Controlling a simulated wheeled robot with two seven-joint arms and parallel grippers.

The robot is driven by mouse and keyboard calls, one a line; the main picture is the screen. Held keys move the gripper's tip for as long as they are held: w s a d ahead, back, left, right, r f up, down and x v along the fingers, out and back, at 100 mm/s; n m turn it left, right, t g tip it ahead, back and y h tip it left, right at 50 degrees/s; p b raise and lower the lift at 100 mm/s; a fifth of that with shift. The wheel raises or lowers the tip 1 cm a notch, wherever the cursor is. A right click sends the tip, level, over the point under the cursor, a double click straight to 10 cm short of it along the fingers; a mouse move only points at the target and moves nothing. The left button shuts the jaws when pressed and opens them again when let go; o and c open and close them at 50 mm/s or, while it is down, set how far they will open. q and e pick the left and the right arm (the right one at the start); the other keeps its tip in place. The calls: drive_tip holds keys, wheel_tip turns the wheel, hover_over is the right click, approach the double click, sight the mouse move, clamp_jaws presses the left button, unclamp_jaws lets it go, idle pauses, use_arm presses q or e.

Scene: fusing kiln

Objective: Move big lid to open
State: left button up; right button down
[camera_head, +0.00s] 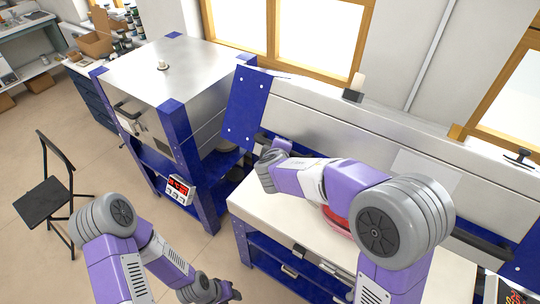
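The big lid (375,125) is a long silver panel with blue end plates. It stands raised and tilted at the back of a wide kiln with a pale bed (300,228). My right arm reaches across the bed to the left end of the lid. My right gripper (281,146) is close to the lid's lower left edge; its fingers are hidden, and I cannot tell whether it touches the lid. My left gripper (232,294) hangs low at the bottom edge, left of the kiln and away from the lid; its fingers are too small to read.
A boxy silver kiln with blue corners (165,70) stands at the left, with a red-digit controller (178,188) below. A red object (338,222) on the bed is partly hidden by my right arm. A black chair (48,200) stands on open floor.

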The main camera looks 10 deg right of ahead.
drive_tip(key=shift+w+d+r, duration=0.2)
drive_tip(key=shift+r, duration=0.25)
drive_tip(key=c, duration=0.9)
unclamp_jaws()
drive_tip(key=shift+f, duration=0.1)
drive_tip(key=v, duration=0.7)
drive_tip(key=shift+s+a+b, duration=0.1)
drive_tip(key=shift+s+b, duration=0.1)
drive_tip(key=shift+b, duration=0.2)
